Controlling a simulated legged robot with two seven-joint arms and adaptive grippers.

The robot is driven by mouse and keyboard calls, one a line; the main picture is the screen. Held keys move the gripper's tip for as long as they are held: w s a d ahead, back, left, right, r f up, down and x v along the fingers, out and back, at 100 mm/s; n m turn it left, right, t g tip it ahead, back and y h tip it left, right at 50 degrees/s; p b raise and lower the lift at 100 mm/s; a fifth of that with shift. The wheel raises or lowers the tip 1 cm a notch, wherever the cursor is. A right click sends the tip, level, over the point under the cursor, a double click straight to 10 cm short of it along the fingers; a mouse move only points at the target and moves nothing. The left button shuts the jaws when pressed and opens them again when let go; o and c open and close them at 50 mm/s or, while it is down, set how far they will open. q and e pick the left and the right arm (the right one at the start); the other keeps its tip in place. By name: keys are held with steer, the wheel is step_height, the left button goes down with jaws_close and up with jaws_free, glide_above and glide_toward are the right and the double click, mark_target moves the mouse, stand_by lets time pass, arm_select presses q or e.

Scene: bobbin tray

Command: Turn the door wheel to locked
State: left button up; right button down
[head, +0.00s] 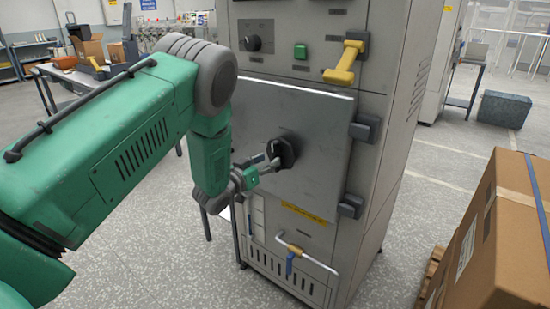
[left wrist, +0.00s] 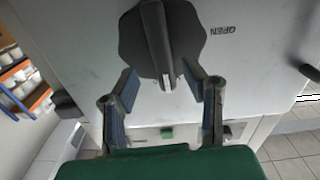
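The black door wheel (head: 281,152) sits on the grey cabinet door (head: 315,115). In the left wrist view the wheel (left wrist: 190,35) has a lobed rim and a raised central bar (left wrist: 158,35). An "OPEN" label (left wrist: 218,29) reads upside down beside it. My left gripper (head: 266,164) is at the wheel's lower left in the head view. In the left wrist view my left gripper (left wrist: 163,78) is open, its fingers on either side of the bar's near end, with gaps visible. My right gripper is not in view.
A yellow handle (head: 345,62), a black knob (head: 253,43) and a green button (head: 300,52) are above the door. A cardboard box (head: 505,235) stands at the right. Floor between is free.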

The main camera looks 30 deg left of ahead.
mark_target(273, 157)
arm_select(q)
steer(key=shift+w+a+f, duration=0.1)
steer(key=shift+w+a, duration=0.1)
steer(key=shift+w, duration=1.6)
steer(key=shift+d, duration=0.1)
steer(key=shift+d, duration=0.1)
jaws_close()
steer(key=shift+m, duration=0.5)
jaws_free()
steer(key=shift+s, duration=0.1)
